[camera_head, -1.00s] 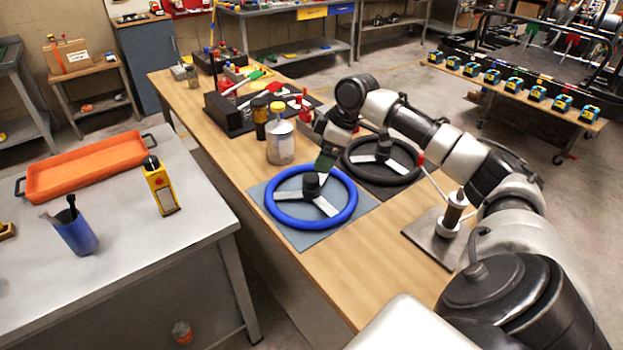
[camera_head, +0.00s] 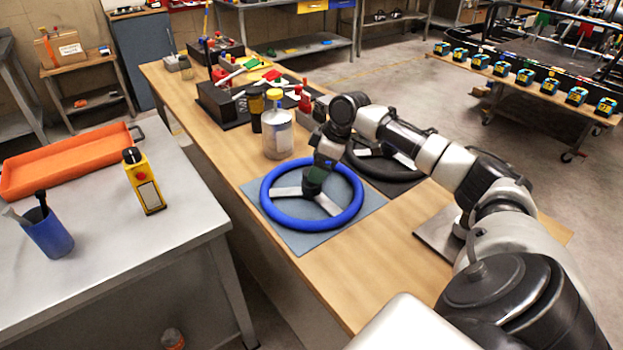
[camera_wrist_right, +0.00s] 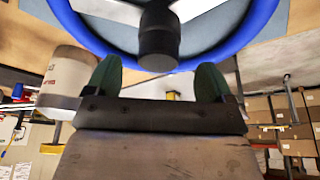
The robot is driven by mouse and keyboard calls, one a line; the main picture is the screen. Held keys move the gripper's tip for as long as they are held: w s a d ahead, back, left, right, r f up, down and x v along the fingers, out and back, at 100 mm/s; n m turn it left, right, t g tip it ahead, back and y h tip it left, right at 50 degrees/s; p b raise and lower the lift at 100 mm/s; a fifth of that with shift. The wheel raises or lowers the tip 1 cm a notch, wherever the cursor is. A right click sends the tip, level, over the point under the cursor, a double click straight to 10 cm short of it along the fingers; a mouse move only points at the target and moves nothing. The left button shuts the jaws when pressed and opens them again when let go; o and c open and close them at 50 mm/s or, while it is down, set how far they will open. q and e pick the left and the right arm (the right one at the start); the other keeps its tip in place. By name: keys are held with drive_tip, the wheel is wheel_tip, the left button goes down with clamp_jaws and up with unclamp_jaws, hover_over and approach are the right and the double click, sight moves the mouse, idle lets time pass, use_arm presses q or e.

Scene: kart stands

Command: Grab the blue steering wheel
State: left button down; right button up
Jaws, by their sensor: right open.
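The blue steering wheel (camera_head: 350,213) lies flat on a grey-blue mat (camera_head: 297,240) on the wooden bench. It has pale spokes and a dark central hub. In the head view my right gripper (camera_head: 311,190) is over the wheel's centre and hides the hub. In the right wrist view my right gripper (camera_wrist_right: 158,80) is open, its two green fingertips apart, with the black hub (camera_wrist_right: 158,35) in line with the gap between them. The blue rim (camera_wrist_right: 240,40) curves around behind. Contact with the hub is not visible. My left gripper is not in view.
A black steering wheel (camera_head: 395,172) lies just behind the blue one, partly hidden by my right arm. A white bottle (camera_head: 277,135) with a yellow cap stands at its left. A metal plate (camera_head: 436,238) is on the bench at right.

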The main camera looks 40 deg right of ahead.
drive_tip(key=x, duration=0.5)
drive_tip(key=shift+w+d+f+p, duration=0.1)
drive_tip(key=shift+f+p, duration=0.05)
drive_tip(key=shift+p, duration=0.2)
clamp_jaws()
